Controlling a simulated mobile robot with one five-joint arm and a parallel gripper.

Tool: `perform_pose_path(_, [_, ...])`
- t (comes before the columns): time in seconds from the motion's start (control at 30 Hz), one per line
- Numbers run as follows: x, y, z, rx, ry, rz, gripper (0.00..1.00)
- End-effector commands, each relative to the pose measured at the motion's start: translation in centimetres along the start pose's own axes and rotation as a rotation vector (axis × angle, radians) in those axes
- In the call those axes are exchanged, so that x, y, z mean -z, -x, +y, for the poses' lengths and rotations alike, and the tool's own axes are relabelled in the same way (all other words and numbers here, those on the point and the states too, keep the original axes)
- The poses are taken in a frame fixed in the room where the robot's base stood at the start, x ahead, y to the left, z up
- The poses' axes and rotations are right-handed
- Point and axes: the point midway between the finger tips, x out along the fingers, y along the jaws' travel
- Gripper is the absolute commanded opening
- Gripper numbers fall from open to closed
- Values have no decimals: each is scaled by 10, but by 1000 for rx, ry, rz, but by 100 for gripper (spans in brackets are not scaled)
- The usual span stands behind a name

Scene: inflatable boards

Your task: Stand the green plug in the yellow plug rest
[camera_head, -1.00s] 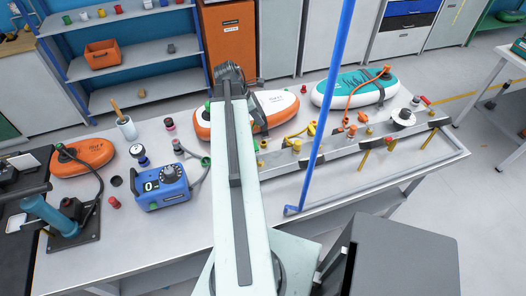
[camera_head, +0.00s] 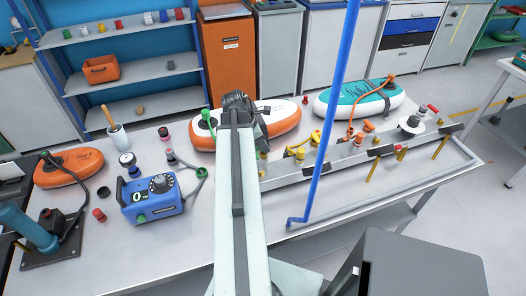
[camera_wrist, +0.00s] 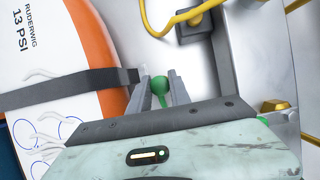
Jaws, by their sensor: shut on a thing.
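In the wrist view my gripper (camera_wrist: 160,82) is shut on the green plug (camera_wrist: 160,88), whose round green head shows between the two grey fingers. In the head view the gripper and what it holds are hidden behind the end of my arm. I cannot tell which is the yellow plug rest. A yellow piece (camera_wrist: 284,106) also shows at the right of the wrist view, apart from the gripper.
An orange and white board (camera_head: 283,118) lies behind my arm; its edge fills the left of the wrist view (camera_wrist: 95,45). A blue pump box (camera_head: 152,197) stands left of my arm. A blue pole (camera_head: 333,110) rises right of it. A teal board (camera_head: 362,97) lies at the back.

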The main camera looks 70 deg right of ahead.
Motion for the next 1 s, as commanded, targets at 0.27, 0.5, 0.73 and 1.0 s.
perform_pose_path(0.27, [3,-6,0,0,1,0,0])
perform_pose_path(0.5, [5,-9,0,0,1,0,45])
perform_pose_path(0.73, [5,-9,0,-1,1,0,45])
perform_pose_path(1.0, [2,8,0,-1,3,0,45])
